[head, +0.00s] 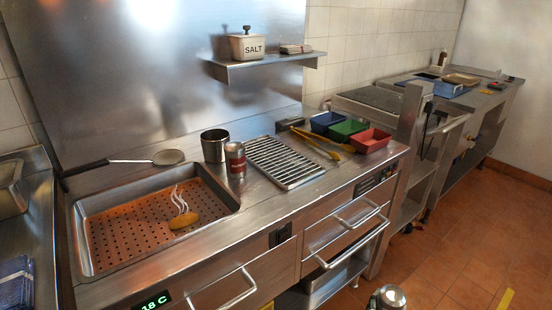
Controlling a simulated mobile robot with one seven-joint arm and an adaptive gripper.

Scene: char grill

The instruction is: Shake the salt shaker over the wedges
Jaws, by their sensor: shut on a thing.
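One golden-brown wedge (183,221) lies in the perforated steel pan (112,260) set in the counter, with white wisps of steam above it. A small metal shaker-like canister (235,160) with a reddish-brown body stands upright on the counter behind the pan's right end; I cannot read its label. A cream box marked SALT (248,46), with a dark knob on its lid, stands on the wall shelf.
A steel cup (214,145) stands beside the canister, left of a slatted rack (284,161). A long-handled skimmer (168,157) lies behind the pan. Yellow-handled tongs (316,143) and blue, green and red trays (371,140) are farther right. A rounded metal object (387,298) shows at the bottom edge.

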